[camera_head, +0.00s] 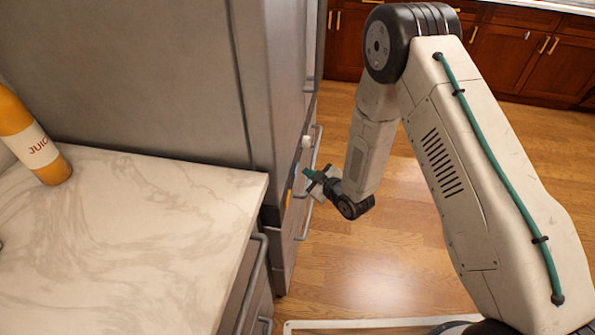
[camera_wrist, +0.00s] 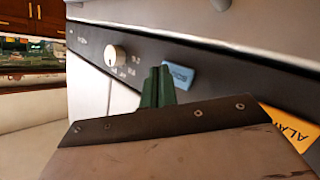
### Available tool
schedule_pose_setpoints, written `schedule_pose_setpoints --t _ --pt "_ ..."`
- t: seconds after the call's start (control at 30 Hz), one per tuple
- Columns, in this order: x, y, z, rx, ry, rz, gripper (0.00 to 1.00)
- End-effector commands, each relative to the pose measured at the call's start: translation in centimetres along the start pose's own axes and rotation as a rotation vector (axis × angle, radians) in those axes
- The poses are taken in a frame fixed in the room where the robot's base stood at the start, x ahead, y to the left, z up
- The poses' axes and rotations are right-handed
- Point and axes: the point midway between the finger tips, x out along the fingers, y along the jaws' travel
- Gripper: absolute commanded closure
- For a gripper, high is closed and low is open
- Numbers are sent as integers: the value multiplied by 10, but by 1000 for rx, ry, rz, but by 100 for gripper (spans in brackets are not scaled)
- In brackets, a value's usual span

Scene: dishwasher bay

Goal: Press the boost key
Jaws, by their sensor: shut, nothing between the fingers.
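The boost key looks to be the blue key (camera_wrist: 179,76) on the black control panel (camera_wrist: 215,68) in the wrist view; its lettering is tilted and hard to read. It also shows as a small blue patch (camera_head: 297,169) in the head view. My gripper (camera_wrist: 157,72) has green fingers, shut together and empty, with their tips just left of the blue key and overlapping its left edge. In the head view my gripper (camera_head: 309,174) points at the panel from the right, very close to it. I cannot tell whether the fingertips touch.
A white knob (camera_wrist: 115,55) sits left of my fingers, and an orange key (camera_wrist: 290,130) lettered ALAR... lies to the right, partly cut off. A marble counter (camera_head: 130,240) with a juice bottle (camera_head: 32,140) is at left. Bar handles (camera_head: 312,180) stick out beside the panel.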

Motion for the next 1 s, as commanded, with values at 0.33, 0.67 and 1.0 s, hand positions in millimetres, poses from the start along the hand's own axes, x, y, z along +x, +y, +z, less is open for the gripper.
schedule_pose_setpoints --t 0.33,0.67,1.0 --pt "5 -4 -4 0 1 -1 100" --pt "6 -4 -4 0 0 0 100" --pt "8 -6 -6 0 0 0 100"
